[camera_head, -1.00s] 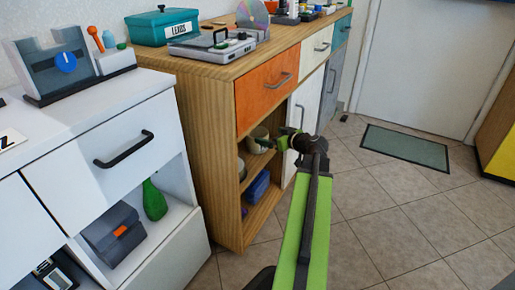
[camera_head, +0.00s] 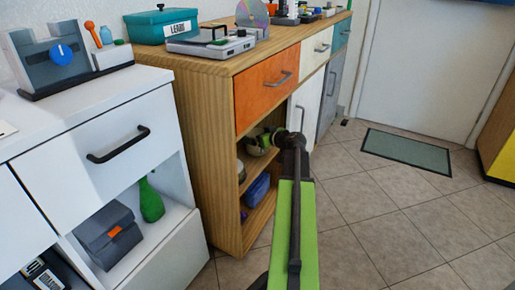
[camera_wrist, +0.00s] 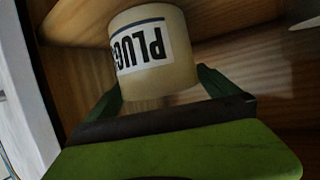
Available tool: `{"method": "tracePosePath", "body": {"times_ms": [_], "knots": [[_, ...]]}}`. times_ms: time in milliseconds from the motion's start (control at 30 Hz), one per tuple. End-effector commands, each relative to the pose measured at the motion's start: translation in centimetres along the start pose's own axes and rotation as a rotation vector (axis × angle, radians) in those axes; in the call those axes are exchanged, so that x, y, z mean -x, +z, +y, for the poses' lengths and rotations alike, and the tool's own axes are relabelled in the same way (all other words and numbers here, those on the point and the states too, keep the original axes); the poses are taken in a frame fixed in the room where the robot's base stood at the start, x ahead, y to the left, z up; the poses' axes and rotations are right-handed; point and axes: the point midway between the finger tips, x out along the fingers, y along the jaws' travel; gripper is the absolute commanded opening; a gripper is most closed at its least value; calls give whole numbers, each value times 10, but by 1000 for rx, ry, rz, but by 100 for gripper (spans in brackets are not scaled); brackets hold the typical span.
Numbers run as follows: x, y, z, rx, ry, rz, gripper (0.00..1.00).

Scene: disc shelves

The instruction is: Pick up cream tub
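The cream tub (camera_wrist: 178,72) fills the top middle of the wrist view. It has a dark band and a white label reading "PLUG", upside down in the picture. My gripper (camera_wrist: 158,92) has one green finger on each side of the tub's near end. The fingers are spread, and I cannot tell whether they touch it. In the head view my gripper (camera_head: 262,139) reaches into the upper open shelf of the wooden cabinet (camera_head: 205,140), under the orange drawer (camera_head: 265,88). The tub is mostly hidden there behind the gripper.
Wooden shelf walls close in around the gripper. A blue box (camera_head: 256,189) sits on the shelf below. A white cabinet (camera_head: 95,150) stands at left, with a green bottle (camera_head: 151,203) in it. The tiled floor at right is clear up to a mat (camera_head: 406,148).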

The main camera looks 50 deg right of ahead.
Motion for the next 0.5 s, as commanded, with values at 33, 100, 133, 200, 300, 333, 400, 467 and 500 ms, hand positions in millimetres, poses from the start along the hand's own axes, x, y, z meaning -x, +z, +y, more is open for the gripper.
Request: {"method": "tracePosePath", "body": {"times_ms": [33, 100, 133, 200, 300, 333, 400, 467, 500], "knots": [[0, 0, 0, 0, 0, 0, 95], [0, 0, 0, 0, 0, 0, 86], [0, 0, 0, 0, 0, 0, 82], [0, 0, 0, 0, 0, 0, 72], [1, 0, 0, 0, 0, 0, 59], [1, 0, 0, 0, 0, 0, 56], [1, 0, 0, 0, 1, 0, 46], [1, 0, 1, 0, 1, 0, 38], [1, 0, 1, 0, 1, 0, 33]]}}
